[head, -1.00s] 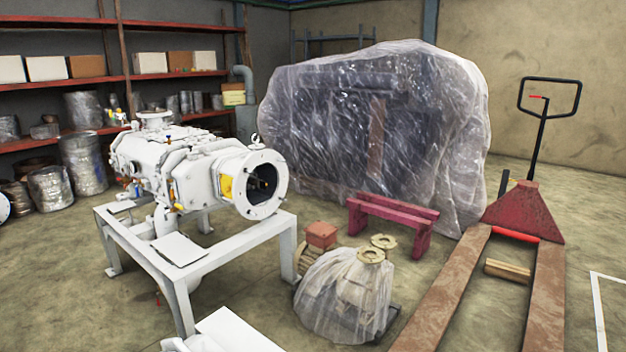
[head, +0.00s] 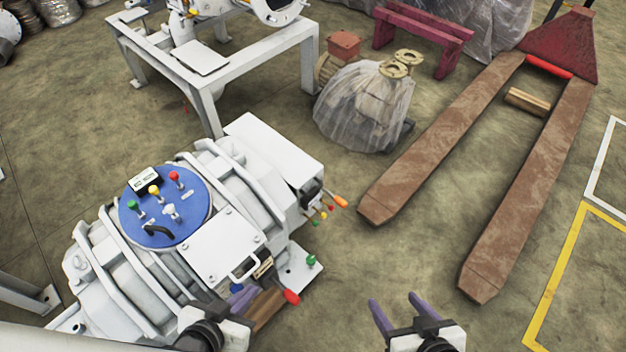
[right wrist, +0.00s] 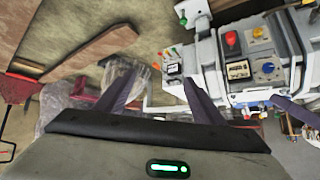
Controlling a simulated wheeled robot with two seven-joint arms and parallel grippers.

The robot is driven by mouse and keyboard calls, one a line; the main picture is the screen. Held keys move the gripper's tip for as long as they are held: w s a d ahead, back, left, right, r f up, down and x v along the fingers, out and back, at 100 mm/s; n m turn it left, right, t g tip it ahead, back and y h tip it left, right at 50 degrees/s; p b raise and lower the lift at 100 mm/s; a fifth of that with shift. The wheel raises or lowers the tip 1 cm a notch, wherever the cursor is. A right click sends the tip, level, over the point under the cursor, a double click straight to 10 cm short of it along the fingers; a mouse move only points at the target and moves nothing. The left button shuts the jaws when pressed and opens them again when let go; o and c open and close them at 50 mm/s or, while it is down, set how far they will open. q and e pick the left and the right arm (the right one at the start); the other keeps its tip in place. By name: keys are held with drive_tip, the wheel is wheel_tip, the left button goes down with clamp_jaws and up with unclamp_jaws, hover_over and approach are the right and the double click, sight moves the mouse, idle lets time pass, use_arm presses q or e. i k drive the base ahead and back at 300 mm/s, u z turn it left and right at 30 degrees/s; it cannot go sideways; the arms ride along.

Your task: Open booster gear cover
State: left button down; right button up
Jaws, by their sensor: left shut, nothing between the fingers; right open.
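A white machine (head: 128,278) fills the lower left of the head view. It has a blue round panel (head: 187,213) with coloured knobs. A flat white cover plate (head: 213,247) with a small handle (head: 245,264) lies closed on top of it, beside the blue panel. I cannot tell for sure whether this plate is the booster gear cover. My left gripper (head: 243,297) is shut and empty, close in front of the machine below the handle. My right gripper (head: 382,309) is open and empty over the floor, apart from the machine; its fingers also show in the right wrist view (right wrist: 160,88).
Coloured levers (head: 330,207) stick out from the machine's right end. A plastic-wrapped pump (head: 365,112), a rusty pallet jack (head: 525,190) and a white frame table (head: 262,58) stand beyond. The floor between machine and jack is clear.

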sight(295, 167)
drive_tip(key=z, duration=1.6)
drive_tip(key=i, duration=0.65)
drive_tip(key=u, duration=3.05)
